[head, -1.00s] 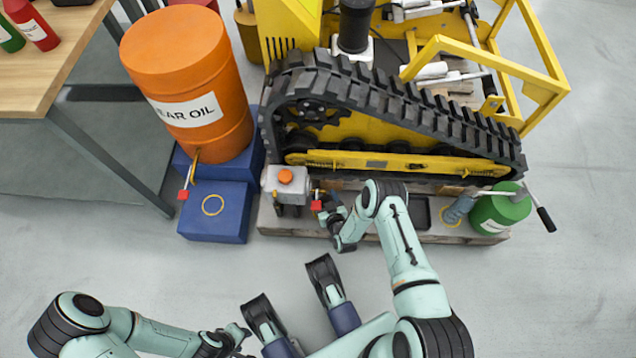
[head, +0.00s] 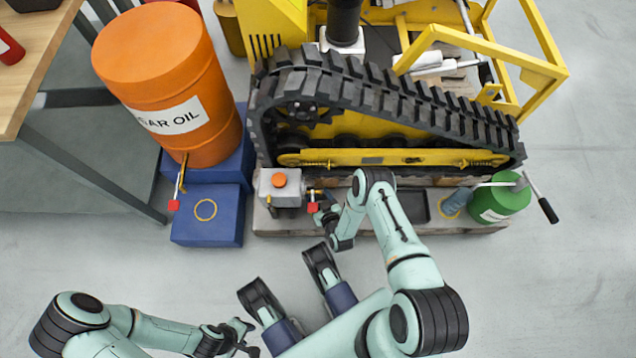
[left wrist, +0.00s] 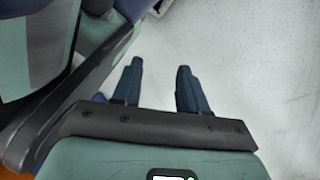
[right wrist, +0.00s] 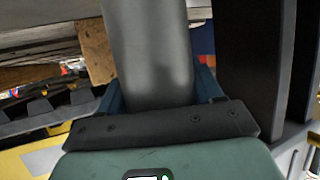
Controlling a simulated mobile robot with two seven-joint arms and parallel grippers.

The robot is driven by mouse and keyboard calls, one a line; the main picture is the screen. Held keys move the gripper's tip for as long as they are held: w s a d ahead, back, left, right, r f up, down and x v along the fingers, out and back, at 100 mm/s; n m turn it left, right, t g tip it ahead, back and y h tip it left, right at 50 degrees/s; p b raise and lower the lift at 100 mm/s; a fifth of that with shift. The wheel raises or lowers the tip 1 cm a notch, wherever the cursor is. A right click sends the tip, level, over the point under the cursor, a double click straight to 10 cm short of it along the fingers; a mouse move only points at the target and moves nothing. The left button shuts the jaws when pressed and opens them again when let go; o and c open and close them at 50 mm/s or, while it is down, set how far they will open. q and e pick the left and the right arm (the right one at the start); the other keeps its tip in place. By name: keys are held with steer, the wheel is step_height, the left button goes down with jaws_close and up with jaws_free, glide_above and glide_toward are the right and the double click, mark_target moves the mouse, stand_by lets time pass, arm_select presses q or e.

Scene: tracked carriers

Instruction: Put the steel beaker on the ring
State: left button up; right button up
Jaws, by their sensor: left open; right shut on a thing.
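The steel beaker (right wrist: 148,50) is a plain grey cylinder filling the middle of the right wrist view. My right gripper (right wrist: 160,88) is shut on it, with a blue finger on each side. In the head view my right gripper (head: 328,214) is beside the grey unit's red-handled tap; the beaker cannot be made out there. A yellow ring (head: 205,210) is marked on the blue step (head: 205,236) below the drum's tap. Another yellow ring (head: 452,213) lies by the green can, partly hidden by a blue-grey piece. My left gripper (head: 240,340) is open and empty over the floor (left wrist: 160,80).
An orange drum (head: 165,80) stands on the blue block at left, beside a wooden table (head: 30,80). A yellow tracked carrier (head: 385,120) stands behind the low pallet. The grey unit (head: 280,190) and green can (head: 500,200) stand on that pallet. The front floor is clear.

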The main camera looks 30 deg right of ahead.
steer(key=shift+f, duration=0.2)
steer(key=o, duration=1.1)
arm_select(q)
steer(key=shift+s, duration=0.1)
arm_select(e)
steer(key=shift+r, duration=0.15)
steer(key=shift+s+r, duration=0.1)
arm_select(q)
steer(key=w+d+r+t+p, duration=0.3)
steer(key=w+r+p, duration=0.5)
steer(key=r, duration=0.3)
steer(key=shift+w+d+m, duration=0.15)
steer(key=shift+d+m, duration=0.1)
steer(key=shift+m, duration=0.15)
arm_select(e)
steer(key=shift+v, duration=5.85)
